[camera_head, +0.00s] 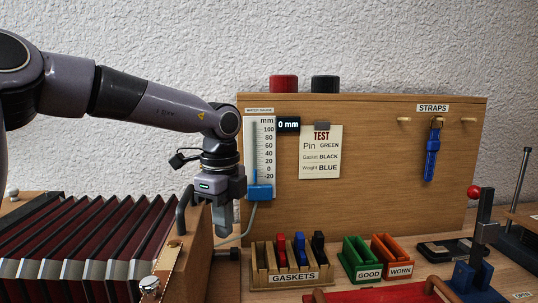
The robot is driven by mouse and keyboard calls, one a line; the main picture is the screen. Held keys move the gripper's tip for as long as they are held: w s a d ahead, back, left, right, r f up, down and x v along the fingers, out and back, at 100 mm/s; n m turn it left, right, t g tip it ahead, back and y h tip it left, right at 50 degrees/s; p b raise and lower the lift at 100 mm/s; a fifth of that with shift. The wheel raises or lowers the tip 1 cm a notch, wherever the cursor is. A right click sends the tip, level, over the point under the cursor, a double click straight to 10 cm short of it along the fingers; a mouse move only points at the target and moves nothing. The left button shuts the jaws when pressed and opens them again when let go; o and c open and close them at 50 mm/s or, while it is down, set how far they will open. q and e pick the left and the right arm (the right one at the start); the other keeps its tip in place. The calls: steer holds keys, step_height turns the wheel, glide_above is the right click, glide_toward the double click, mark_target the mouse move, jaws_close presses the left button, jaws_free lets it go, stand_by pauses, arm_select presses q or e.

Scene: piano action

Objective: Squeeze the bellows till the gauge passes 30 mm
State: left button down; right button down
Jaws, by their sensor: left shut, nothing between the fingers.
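The bellows (85,235), with dark red folds and grey edges, fills the lower left and stands spread out. Its wooden end board (196,255) carries a dark handle (182,213). My left gripper (222,228) points down just right of the handle, by the end board. Its fingers are shut and empty; whether they touch the board I cannot tell. The water gauge (264,150), a white scale with a blue base, is on the wooden panel behind. Its display (288,125) reads 0 mm. My right gripper is out of view.
A gaskets rack (291,279) stands right of the bellows, with the green good bin (362,258) and orange worn bin (393,257) beside it. A red-knobbed lever (474,192) rises at right. A blue strap (432,155) and test card (320,152) hang on the panel.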

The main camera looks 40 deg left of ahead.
arm_select(q)
steer(key=shift+w+d, duration=0.3)
step_height(320, 180, up, 8)
steer(key=p, duration=0.5)
steer(key=shift+p, duration=0.35)
stand_by(0.3)
steer(key=shift+s+d, duration=0.1)
stand_by(0.4)
